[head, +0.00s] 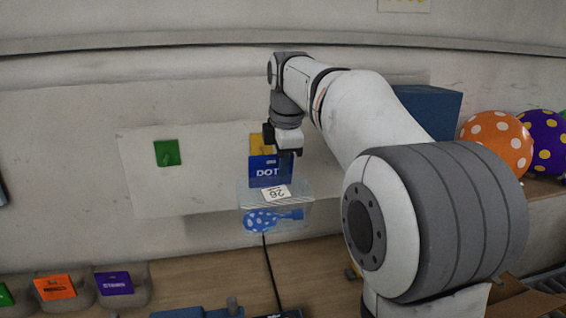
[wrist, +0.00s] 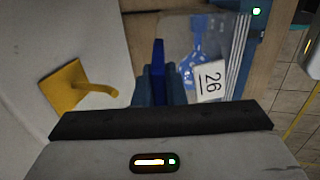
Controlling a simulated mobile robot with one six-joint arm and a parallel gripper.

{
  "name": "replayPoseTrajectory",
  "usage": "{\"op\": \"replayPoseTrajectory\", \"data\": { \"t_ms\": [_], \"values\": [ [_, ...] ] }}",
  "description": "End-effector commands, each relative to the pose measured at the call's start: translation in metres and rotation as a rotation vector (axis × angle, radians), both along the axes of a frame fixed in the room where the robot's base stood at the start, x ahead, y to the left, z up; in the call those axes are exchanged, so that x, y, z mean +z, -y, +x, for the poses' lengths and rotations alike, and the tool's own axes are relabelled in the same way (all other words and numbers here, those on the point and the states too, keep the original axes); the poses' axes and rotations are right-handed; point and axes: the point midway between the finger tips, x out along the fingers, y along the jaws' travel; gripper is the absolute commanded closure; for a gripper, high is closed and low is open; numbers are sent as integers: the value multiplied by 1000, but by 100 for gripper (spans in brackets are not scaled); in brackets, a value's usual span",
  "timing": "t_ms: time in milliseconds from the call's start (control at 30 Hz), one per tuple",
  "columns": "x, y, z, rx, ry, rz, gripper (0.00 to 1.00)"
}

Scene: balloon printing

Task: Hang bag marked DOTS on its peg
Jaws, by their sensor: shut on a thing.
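The bag marked DOT (head: 266,171) has a blue header, with any further letters hidden at its right end. Its clear pouch (head: 275,195) carries a white label reading 26 and shows a blue dotted balloon. My gripper (head: 284,157) is shut on the header's right part and holds the bag up in front of the wall board. In the wrist view the header (wrist: 158,64) is seen edge-on between the fingers. A yellow peg (wrist: 92,89) on its square plate is left of the header there, apart from it. A green peg plate (head: 167,153) is farther left on the board.
The pale wall board (head: 205,195) is bare between the green and yellow plates. Bags with orange (head: 55,288) and purple (head: 114,283) headers are at the lower left. A black cable (head: 272,272) crosses the wooden table. A blue box (head: 432,110) and dotted balloons (head: 496,145) are at the right.

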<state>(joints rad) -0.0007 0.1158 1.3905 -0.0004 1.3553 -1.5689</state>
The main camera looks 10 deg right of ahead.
Motion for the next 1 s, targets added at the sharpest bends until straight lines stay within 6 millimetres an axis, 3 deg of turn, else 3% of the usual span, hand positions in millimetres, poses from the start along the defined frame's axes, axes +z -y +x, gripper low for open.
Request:
{"op": "replayPoseTrajectory", "data": {
  "t_ms": [1000],
  "values": [
    [-6,-1,68,1,3,0,100]
  ]
}}
